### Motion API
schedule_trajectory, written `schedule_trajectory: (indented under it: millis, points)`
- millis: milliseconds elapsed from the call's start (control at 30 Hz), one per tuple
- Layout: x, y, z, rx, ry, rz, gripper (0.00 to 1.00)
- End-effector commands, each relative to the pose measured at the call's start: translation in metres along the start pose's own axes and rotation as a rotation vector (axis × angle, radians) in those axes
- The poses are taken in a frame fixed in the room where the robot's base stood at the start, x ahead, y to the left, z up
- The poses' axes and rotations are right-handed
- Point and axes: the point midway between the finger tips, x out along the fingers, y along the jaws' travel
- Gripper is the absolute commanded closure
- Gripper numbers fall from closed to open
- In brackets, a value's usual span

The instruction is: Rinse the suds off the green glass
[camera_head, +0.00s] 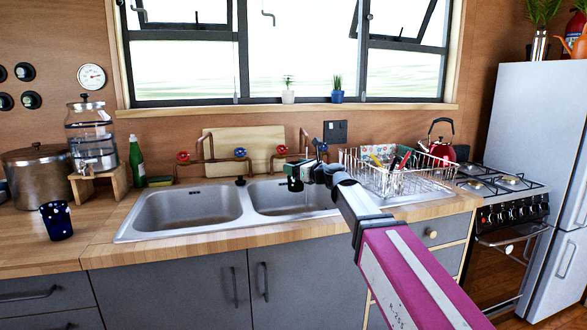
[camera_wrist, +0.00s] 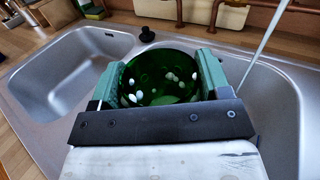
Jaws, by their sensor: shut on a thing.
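The green glass (camera_head: 294,184) is over the right sink basin (camera_head: 268,197) in the head view. My gripper (camera_head: 302,174) is shut on it. In the wrist view the glass (camera_wrist: 158,82) sits between my two finger pads, with several white suds spots on it. A thin water stream (camera_wrist: 266,45) runs down just right of the glass and passes behind my right finger. It appears beside the glass, not clearly into it. The copper tap pipes (camera_head: 206,159) with red and blue knobs stand behind the basins.
The left basin (camera_head: 188,208) is empty. A dish rack (camera_head: 400,175) stands right of the sink. A blue glass (camera_head: 56,220), a green bottle (camera_head: 136,160) and a sponge (camera_head: 159,181) are on the left counter.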

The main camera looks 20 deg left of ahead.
Motion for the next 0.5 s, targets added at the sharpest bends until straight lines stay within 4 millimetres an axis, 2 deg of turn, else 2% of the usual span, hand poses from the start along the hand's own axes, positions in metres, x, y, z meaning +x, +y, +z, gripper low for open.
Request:
schedule_trajectory:
  millis: [500]
  points:
    - [0.013,-0.04,-0.01,0.0,0.0,-0.001,0.6]
